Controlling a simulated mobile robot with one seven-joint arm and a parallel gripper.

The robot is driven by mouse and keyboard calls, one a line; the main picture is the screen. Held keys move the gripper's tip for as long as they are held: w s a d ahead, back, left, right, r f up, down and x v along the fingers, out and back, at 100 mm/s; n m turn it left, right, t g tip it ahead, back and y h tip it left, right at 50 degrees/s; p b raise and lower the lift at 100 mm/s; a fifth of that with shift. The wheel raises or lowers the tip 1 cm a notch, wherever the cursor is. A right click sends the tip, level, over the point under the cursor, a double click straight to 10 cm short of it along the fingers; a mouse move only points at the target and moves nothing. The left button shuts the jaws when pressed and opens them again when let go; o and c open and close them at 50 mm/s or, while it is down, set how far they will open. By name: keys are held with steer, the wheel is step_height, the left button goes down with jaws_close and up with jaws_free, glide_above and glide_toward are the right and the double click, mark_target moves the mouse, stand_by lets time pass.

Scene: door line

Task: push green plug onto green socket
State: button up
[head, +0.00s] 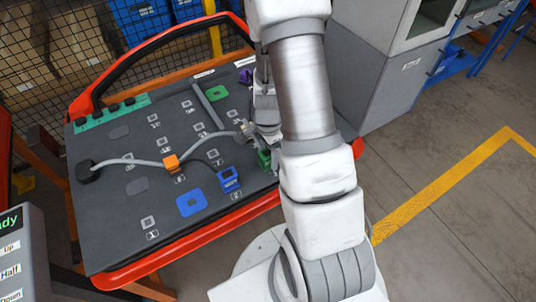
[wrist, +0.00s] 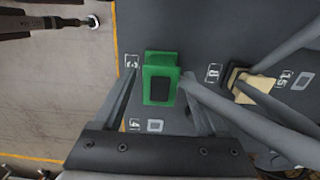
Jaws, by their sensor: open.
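A green block (wrist: 160,78) with a dark rectangular middle is near the centre of the wrist view, on the grey board beside a number label. In the head view the green block (head: 264,160) shows at the board's right side, partly hidden by my arm. I cannot tell whether it is the plug, the socket, or both together. My gripper (wrist: 158,88) is open, its fingers reaching towards both sides of the block; contact cannot be told. In the head view my arm mostly hides the gripper. A flat green pad (head: 215,93) lies at the board's far side.
The grey board (head: 120,220) has an orange-red rim. A tan block (wrist: 255,90) and grey strands lie right of the green block in the wrist view.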

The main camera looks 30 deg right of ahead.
steer(key=shift+f, duration=0.2)
jaws_close()
stand_by(0.6)
steer(key=shift+r+p, duration=0.3)
steer(key=shift+r, duration=0.1)
stand_by(1.6)
steer(key=c, duration=0.7)
jaws_free()
jaws_close()
